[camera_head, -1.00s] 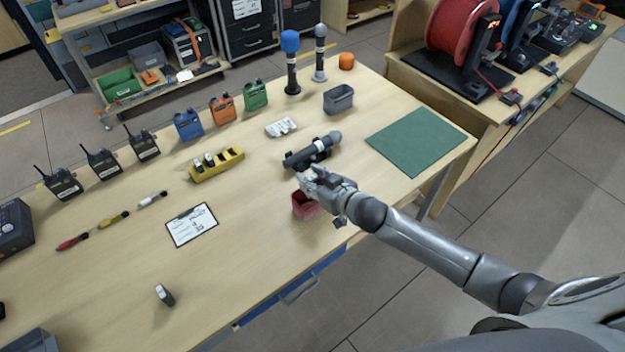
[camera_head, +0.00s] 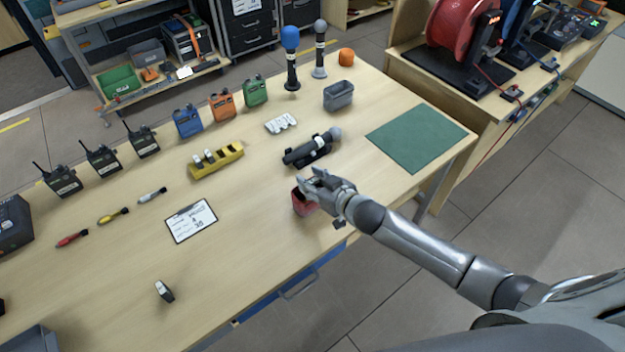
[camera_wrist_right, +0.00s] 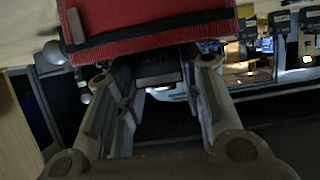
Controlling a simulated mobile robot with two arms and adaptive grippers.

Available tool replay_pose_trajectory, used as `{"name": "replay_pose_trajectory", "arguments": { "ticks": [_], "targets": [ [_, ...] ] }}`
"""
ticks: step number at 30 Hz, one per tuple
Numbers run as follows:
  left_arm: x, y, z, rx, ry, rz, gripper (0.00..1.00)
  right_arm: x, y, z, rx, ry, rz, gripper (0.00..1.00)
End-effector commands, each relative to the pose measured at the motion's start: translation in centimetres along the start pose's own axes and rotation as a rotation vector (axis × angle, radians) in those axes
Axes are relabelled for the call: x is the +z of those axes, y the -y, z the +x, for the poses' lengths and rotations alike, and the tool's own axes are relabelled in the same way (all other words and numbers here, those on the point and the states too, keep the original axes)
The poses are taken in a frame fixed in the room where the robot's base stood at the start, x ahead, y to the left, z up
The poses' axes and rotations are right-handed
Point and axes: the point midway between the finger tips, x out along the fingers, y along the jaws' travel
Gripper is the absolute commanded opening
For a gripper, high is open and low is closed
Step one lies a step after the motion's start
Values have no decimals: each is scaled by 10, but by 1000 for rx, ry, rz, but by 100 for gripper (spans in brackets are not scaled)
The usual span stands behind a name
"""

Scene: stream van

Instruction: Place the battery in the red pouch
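The red pouch (camera_head: 303,203) stands at the front edge of the bench. In the right wrist view the red pouch (camera_wrist_right: 150,22), with a black strap, fills the top. My right gripper (camera_head: 312,182) is right above the pouch and hides part of its opening. In the wrist view my right gripper (camera_wrist_right: 160,85) has its fingers on either side of a dark block with faint lettering, which looks like the battery (camera_wrist_right: 158,72). The battery is close to the pouch; whether it is inside the opening is hidden. My left gripper is out of view.
A microphone on a black stand (camera_head: 308,150) lies just behind the pouch. A yellow holder (camera_head: 216,163) with small blocks, a clipboard (camera_head: 191,221) and another small battery-like block (camera_head: 164,291) are to the left. The green mat (camera_head: 415,138) is clear.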

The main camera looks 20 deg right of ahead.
Motion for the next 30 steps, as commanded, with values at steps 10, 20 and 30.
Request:
{"name": "replay_pose_trajectory", "arguments": {
  "ticks": [10, 20, 30],
  "targets": [
    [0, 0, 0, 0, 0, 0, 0, -1, 0, 0, 0, 0, 0, 54],
    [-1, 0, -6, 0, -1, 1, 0, -10, 0, -14, 0, 1, 0, 54],
    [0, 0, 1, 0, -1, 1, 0, -10, 0, -67, -1, 1, -1, 54]
  ]
}}
